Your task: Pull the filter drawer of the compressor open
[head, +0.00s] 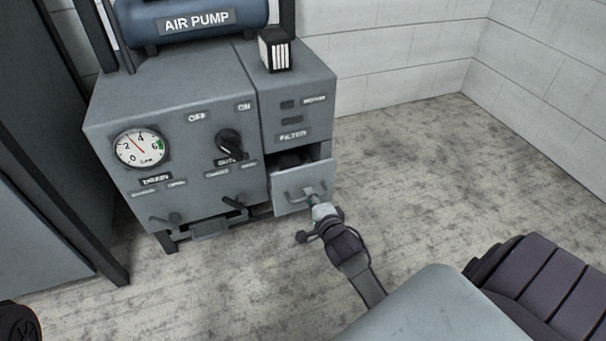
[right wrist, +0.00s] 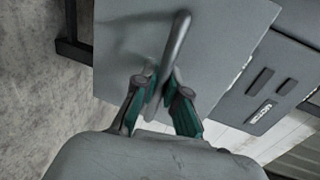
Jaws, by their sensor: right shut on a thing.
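The grey compressor (head: 180,120) stands against the wall in the head view, with an "AIR PUMP" tank on top. Its filter drawer (head: 289,198) is below the "FILTER" label and stands partly open, with a dark inside showing. The drawer's bar handle (right wrist: 177,45) crosses the drawer front in the right wrist view. My right gripper (head: 316,200) is at the drawer front, and the right wrist view shows its two fingers (right wrist: 160,100) shut on the handle. My left gripper does not show clearly in either view.
A filter block (head: 275,50) sits on top of the cabinet. A gauge (head: 142,148), a black knob (head: 229,145) and low valve levers are on the compressor's front. A dark cabinet stands at the left. The floor (head: 410,160) to the right is clear.

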